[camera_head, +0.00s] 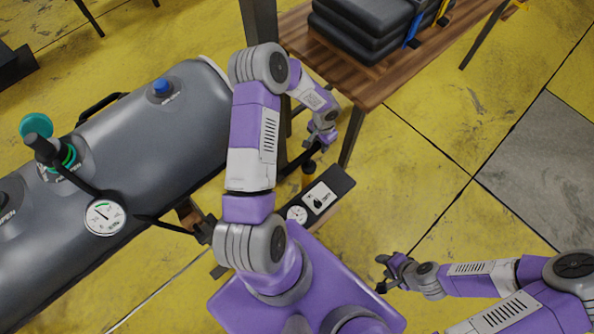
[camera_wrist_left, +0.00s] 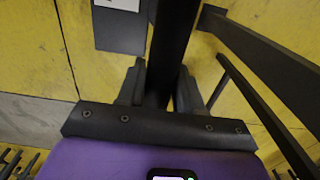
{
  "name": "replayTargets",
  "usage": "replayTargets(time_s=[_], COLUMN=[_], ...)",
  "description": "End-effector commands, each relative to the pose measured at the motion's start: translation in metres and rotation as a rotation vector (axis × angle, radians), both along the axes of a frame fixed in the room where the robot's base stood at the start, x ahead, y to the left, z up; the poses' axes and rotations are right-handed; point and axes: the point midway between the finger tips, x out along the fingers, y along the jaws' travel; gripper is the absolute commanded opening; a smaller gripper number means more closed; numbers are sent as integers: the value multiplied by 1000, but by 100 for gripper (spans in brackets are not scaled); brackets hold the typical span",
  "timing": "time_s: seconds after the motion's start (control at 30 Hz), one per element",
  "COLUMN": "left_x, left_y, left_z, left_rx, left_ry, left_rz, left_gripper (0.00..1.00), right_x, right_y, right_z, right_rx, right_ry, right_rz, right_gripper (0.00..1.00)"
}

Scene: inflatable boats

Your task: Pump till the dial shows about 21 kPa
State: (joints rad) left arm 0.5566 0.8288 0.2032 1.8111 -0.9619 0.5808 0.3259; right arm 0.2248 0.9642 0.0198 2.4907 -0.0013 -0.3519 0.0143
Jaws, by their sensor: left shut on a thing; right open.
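My left gripper (camera_head: 319,143) is shut on the black pump handle (camera_head: 296,163), a dark bar. In the left wrist view the handle (camera_wrist_left: 168,45) runs between the two fingers of the left gripper (camera_wrist_left: 160,88). The pump (camera_head: 335,187) is a dark box with a white label, below the handle, partly hidden by my arm. A round white dial (camera_head: 104,217) sits on a black hose fitting at the grey inflatable boat (camera_head: 150,135). Its needle leans to the upper left; its numbers are too small to read. My right gripper (camera_head: 384,274) is open and empty above the floor.
A teal cap (camera_head: 36,125) and a blue valve (camera_head: 162,87) are on the boat. A wooden table (camera_head: 385,75) with stacked dark folded items (camera_head: 365,25) stands at the top.

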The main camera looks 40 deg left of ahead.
Motion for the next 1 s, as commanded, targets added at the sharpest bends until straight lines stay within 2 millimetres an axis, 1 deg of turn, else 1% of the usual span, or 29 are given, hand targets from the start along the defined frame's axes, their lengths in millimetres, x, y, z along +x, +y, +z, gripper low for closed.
replayTargets(time_s=[0.03,0.1,0.2,0.3,0.57,0.67,0.77,1.0], left_x=[3,3,4,4,4,4,4,2], left_y=[1,1,1,1,1,1,1,1], left_z=[18,28,38,41,39,35,23,-20], left_rx=[4,4,4,4,4,4,4,1], left_ry=[-8,-8,-9,-10,-11,-11,-11,-7], left_rz=[0,-1,0,0,-1,-1,-1,-1], left_gripper=[0,0,0,0,0,0,0,0], right_x=[0,0,0,0,0,0,0,0], right_y=[0,0,0,0,0,0,0,0], right_z=[11,18,23,25,23,20,10,-27], right_rx=[0,0,0,0,0,0,0,0], right_ry=[0,0,0,0,0,0,0,0], right_rz=[0,0,0,0,0,0,0,0], right_gripper=[43,43,43,43,43,43,43,43])
